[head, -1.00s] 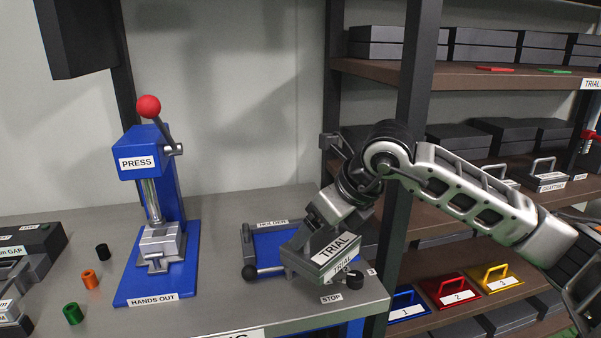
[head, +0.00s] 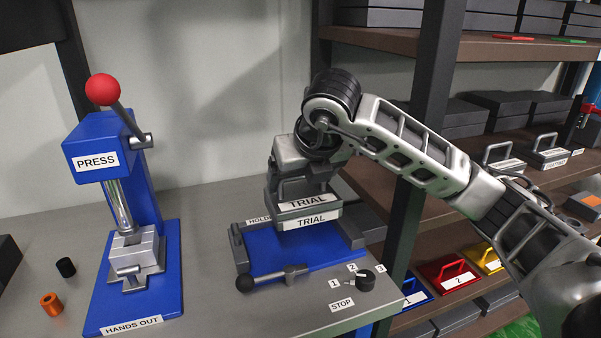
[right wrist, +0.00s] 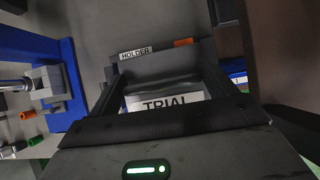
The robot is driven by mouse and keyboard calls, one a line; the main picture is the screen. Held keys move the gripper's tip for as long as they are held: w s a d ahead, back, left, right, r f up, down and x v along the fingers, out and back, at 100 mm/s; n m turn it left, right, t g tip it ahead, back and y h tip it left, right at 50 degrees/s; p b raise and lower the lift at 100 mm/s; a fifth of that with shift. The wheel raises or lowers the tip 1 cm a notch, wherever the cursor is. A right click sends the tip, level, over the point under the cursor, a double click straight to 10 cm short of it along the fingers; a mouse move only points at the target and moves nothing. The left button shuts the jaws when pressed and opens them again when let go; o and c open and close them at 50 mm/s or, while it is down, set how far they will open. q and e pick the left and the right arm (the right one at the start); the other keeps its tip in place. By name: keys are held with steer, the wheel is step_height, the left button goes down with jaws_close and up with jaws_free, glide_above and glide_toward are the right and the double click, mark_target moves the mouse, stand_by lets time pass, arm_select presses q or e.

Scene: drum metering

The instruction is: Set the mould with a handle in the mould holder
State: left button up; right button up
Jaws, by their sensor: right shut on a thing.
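The trial mould (head: 308,222) is a dark grey block with white TRIAL labels. My right gripper (head: 303,190) is shut on it from above and holds it over the back part of the mould holder (head: 270,262), a blue plate with grey side rails and a black-knobbed lever at its front. The mould looks roughly level; whether it touches the holder I cannot tell. In the right wrist view a TRIAL label (right wrist: 165,103) shows between the fingers, and the handle is mostly hidden by the gripper. My left gripper is not in view.
A blue press (head: 150,190) with a red-knobbed lever stands left of the holder. A black dial (head: 365,279) sits near the bench's front right. An orange cylinder (head: 51,304) and a black one (head: 66,267) stand far left. A dark post (head: 420,110) and shelves rise at right.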

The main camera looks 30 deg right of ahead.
mark_target(304, 197)
steer(key=shift+f+b, duration=0.75)
steer(key=shift+f, duration=0.45)
step_height(304, 197, down, 3)
steer(key=b, duration=0.2)
steer(key=shift+b, duration=0.35)
steer(key=shift+w+f+b, duration=0.1)
steer(key=shift+f+b, duration=0.6)
arm_select(q)
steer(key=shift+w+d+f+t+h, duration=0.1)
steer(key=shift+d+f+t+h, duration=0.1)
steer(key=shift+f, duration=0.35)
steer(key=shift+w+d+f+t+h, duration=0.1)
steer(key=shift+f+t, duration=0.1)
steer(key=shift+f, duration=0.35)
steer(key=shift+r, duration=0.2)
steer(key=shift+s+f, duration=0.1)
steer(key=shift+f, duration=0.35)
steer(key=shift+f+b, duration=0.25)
steer(key=shift+b, duration=0.25)
arm_select(e)
steer(key=shift+f, duration=0.35)
